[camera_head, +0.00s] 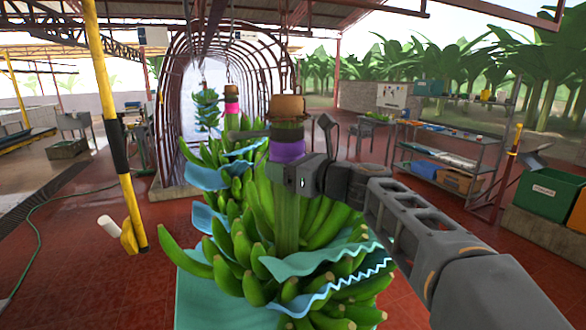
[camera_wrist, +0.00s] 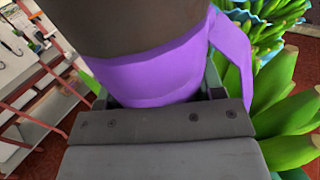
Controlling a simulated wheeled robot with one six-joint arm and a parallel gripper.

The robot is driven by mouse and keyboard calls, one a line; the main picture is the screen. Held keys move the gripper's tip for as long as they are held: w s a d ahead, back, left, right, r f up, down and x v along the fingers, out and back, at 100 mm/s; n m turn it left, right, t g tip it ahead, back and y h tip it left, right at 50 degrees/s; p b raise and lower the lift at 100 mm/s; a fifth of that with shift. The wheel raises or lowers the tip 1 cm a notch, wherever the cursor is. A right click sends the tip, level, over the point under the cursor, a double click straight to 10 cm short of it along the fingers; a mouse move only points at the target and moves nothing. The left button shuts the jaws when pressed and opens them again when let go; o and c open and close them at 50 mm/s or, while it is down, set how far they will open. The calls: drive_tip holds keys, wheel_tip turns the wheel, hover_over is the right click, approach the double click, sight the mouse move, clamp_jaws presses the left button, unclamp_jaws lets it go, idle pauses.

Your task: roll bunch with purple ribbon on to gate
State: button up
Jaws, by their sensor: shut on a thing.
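The bunch with the purple ribbon (camera_head: 287,151) hangs upright right in front of me, with green bananas (camera_head: 240,245) and wavy blue sheets between its hands. Its stem has a brown cut top (camera_head: 289,107). My gripper (camera_head: 290,172) is shut on the stem just below the ribbon. In the wrist view the purple ribbon (camera_wrist: 165,75) wraps the stem right at my jaws, with a loose tail at the right. The far fingertips are hidden behind the stem. A gate, if one is here, I cannot make out for certain; a hooped tunnel frame (camera_head: 225,70) stands behind the bunch.
A bunch with a pink ribbon (camera_head: 231,98) hangs close behind, and another bunch (camera_head: 207,108) hangs farther back. A yellow and black pole (camera_head: 116,140) stands at the left. A shelf rack (camera_head: 450,150) and a green crate (camera_head: 548,195) are at the right. The red floor at the left is mostly clear.

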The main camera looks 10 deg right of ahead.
drive_tip(key=shift+w+a+f, duration=0.2)
drive_tip(key=shift+w+f, duration=0.3)
drive_tip(key=shift+w, duration=0.3)
drive_tip(key=o, duration=0.9)
drive_tip(key=shift+o, duration=0.8)
drive_tip(key=shift+w, duration=0.1)
drive_tip(key=shift+o, duration=1)
drive_tip(key=shift+r, duration=0.25)
drive_tip(key=b, duration=0.3)
hover_over(341, 215)
drive_tip(key=shift+a, duration=0.1)
